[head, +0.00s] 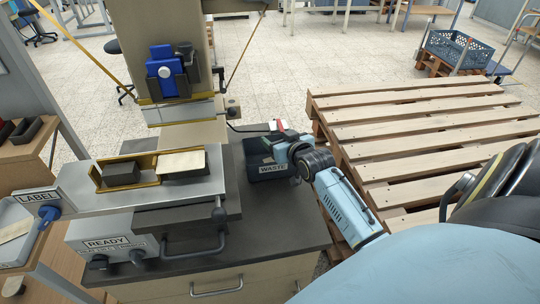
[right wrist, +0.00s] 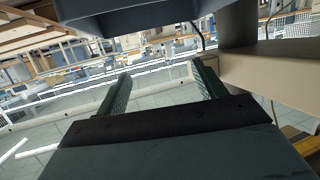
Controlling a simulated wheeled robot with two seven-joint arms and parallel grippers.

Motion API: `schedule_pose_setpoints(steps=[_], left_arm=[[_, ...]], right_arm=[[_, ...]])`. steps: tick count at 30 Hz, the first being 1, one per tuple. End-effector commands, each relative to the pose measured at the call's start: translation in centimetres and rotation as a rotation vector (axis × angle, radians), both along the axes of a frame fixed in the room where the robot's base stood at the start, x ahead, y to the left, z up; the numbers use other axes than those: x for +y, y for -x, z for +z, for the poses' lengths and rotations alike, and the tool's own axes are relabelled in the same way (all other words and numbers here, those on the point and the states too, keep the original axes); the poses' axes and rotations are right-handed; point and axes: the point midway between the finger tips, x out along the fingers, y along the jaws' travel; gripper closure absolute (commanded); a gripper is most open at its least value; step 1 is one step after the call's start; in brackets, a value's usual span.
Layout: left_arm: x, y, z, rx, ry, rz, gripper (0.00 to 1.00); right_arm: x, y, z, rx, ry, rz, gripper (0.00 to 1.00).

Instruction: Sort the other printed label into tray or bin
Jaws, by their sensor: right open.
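My right gripper (head: 274,141) is over the black bin marked WASTE (head: 270,169), at its back right side. In the right wrist view its two fingers (right wrist: 160,92) are apart with nothing between them. The inside of the bin is mostly hidden. My left gripper is out of view.
The stamping press (head: 160,40) with its blue head rises behind the nest. A box marked READY (head: 112,245) sits below the nest at the front. A wooden pallet (head: 400,135) lies to the right. The dark bench top (head: 270,225) in front of the bin is clear.

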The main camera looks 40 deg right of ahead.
Motion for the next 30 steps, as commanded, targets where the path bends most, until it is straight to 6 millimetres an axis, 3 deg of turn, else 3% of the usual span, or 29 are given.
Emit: schedule_pose_setpoints(steps=[8, 14, 21, 30], left_arm=[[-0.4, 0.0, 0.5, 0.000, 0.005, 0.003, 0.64], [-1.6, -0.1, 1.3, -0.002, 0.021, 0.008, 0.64], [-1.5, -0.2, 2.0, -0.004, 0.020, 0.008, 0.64], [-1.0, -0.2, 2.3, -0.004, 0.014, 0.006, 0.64]], right_arm=[[0.4, 1.7, 0.5, 0.002, 0.000, 0.000, 0.30], [1.4, 5.6, 1.8, 0.003, 0.000, 0.000, 0.30], [2.5, 10.1, 3.2, 0.003, 0.000, -0.001, 0.30], [3.1, 12.4, 3.9, 0.000, 0.000, 0.000, 0.30]])
